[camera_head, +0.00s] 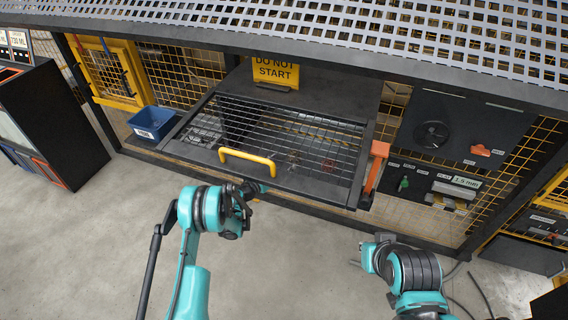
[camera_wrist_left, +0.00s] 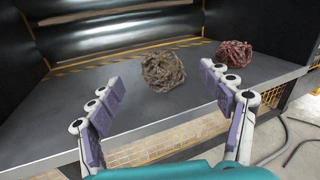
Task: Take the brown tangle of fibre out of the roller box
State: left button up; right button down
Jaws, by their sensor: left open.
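The brown tangle of fibre (camera_wrist_left: 163,71) lies on the grey floor of the roller box (camera_wrist_left: 120,92) in the left wrist view. A reddish tangle (camera_wrist_left: 234,54) lies to its right, near the box's right side. My left gripper (camera_wrist_left: 160,76) is open and empty, with its fingers pointing at the brown tangle, one on each side in the picture. In the head view my left gripper (camera_head: 254,189) is at the box's front edge, partly hidden by its arm. The brown tangle is not clear there, behind the wire grille (camera_head: 300,135). My right gripper (camera_head: 362,262) is low, away from the box.
Dark rollers (camera_wrist_left: 95,32) lie at the back of the box, behind yellow-black tape. The grille has a yellow handle (camera_head: 248,160). A red-orange lever (camera_head: 375,172) stands to its right. A blue bin (camera_head: 153,124) is at the left. Open floor lies in front.

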pick_arm(q)
jog(key=b+x, duration=0.2)
jog(key=x, duration=0.4)
jog(key=shift+w+d+f, duration=0.1)
jog(key=shift+w+d, duration=0.05)
jog(key=shift+w, duration=0.05)
jog(key=shift+w+d, duration=0.4)
jog(key=shift+w, duration=0.1)
jog(key=c, duration=1.3)
